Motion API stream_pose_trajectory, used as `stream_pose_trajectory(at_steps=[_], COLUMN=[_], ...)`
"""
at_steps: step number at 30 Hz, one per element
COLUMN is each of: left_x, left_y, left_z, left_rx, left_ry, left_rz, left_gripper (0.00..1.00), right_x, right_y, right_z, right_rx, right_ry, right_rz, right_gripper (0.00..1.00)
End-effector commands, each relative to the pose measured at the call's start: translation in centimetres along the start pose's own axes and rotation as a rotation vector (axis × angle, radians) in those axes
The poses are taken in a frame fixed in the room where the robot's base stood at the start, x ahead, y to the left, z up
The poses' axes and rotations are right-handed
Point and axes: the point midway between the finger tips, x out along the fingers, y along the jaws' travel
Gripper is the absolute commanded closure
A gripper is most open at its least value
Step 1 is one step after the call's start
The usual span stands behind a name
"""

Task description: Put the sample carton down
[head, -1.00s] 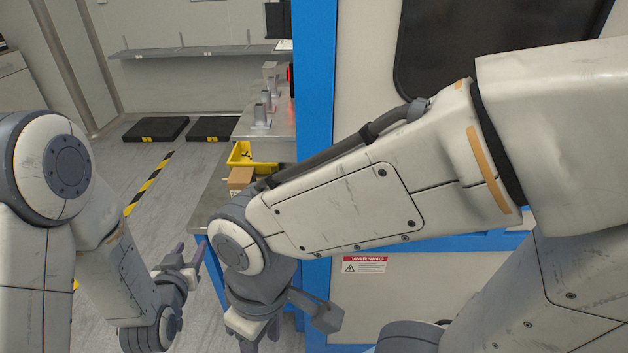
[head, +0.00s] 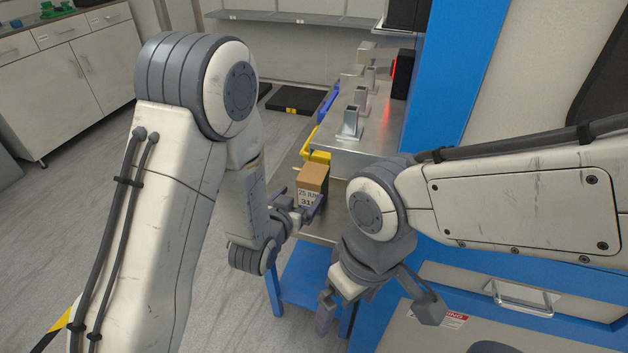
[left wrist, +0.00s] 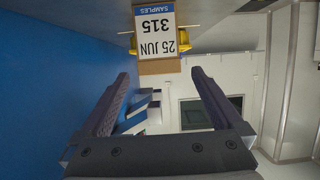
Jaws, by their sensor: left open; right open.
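The sample carton (head: 314,174) is a small brown box with a white label reading 25 JUN 315. It stands upright on the metal bench (head: 326,229), near its left end. My left gripper (head: 302,204) is open in front of the carton's labelled face. In the left wrist view the carton (left wrist: 155,38) appears upside down, just beyond and between the open fingertips (left wrist: 160,76), with visible gaps to both. My right gripper (head: 377,308) is open and empty, low in front of the blue frame. The carton's back is hidden.
Several metal posts (head: 351,122) stand on the raised shelf to the right. A blue upright (head: 452,80) borders the bench's right side. The floor at left is open.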

Motion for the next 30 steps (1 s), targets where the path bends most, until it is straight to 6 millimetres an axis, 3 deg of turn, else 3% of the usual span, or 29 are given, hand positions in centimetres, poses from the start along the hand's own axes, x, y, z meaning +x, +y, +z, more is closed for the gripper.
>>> stream_pose_trajectory(at_steps=[6, 11, 20, 30], left_x=[1.9, 2.7, 5.4, 9.9], left_y=[0.2, 0.2, 0.2, 0.3], left_z=[0.6, 0.5, -0.1, -0.2], left_rx=[0.001, 0.001, 0.001, 0.001], left_ry=[0.007, 0.006, 0.001, 0.001], left_rz=[0.002, 0.002, 0.002, 0.002], left_gripper=[0.0, 0.0, 0.0, 0.0], right_x=[3.9, 6.0, 5.5, 5.9], right_y=[0.3, 0.4, 0.4, 0.4], right_z=[0.2, 0.4, 0.3, 0.3], right_rx=[0.0, 0.0, 0.0, 0.0], right_ry=[-0.001, -0.001, 0.0, 0.0], right_rz=[0.0, 0.0, 0.0, 0.0], right_gripper=[0.0, 0.0, 0.0, 0.0])
